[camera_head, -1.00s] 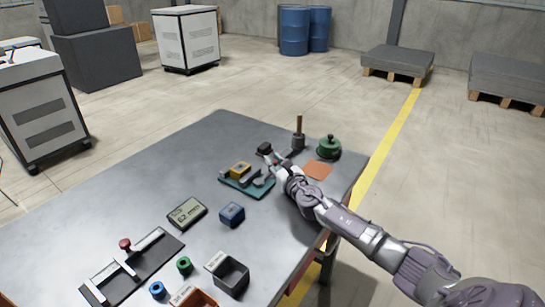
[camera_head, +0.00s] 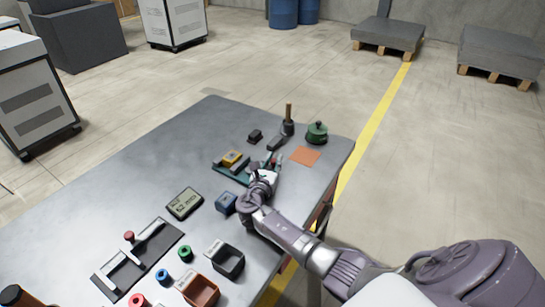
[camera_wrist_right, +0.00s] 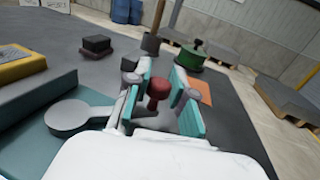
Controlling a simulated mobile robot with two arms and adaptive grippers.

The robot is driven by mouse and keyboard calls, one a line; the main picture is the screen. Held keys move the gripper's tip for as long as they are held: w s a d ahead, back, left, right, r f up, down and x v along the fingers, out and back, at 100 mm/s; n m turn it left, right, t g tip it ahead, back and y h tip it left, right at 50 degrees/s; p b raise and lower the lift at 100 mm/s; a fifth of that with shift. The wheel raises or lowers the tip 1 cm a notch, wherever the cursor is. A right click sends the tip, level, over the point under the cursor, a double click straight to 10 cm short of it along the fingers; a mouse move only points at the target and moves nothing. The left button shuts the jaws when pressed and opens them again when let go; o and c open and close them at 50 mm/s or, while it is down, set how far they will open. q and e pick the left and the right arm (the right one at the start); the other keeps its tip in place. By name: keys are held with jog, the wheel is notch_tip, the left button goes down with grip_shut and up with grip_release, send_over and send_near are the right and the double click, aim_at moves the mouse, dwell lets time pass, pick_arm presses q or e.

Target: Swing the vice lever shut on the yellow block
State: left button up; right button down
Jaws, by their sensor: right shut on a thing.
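The vice has a teal base (camera_head: 221,172) near the right back of the table. The yellow block (camera_head: 231,158) sits between its grey jaws, and its edge shows at the left of the right wrist view (camera_wrist_right: 22,58). My right gripper (camera_head: 268,170) is at the vice's right side. Its teal-padded fingers are shut on the lever's red knob (camera_wrist_right: 158,90). Whether a jaw presses the block I cannot tell. My left gripper is out of view.
Behind the vice stand a small black block (camera_head: 255,135), a wooden-handled post (camera_head: 288,118) and a green lidded pot (camera_head: 317,130). An orange mat (camera_head: 305,156) lies to the right. A blue block (camera_head: 226,203) and a gauge display (camera_head: 185,203) are nearer. Bins (camera_head: 228,261) stand in front.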

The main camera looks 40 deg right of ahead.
aim_at(274, 162)
jog(key=shift+s+a+m+g+h, duration=0.3)
jog(key=shift+m+g+h, duration=0.3)
jog(key=shift+g, duration=0.3)
jog(key=shift+s, duration=0.1)
jog(key=c, duration=1)
grip_release()
jog(key=shift+r, duration=5)
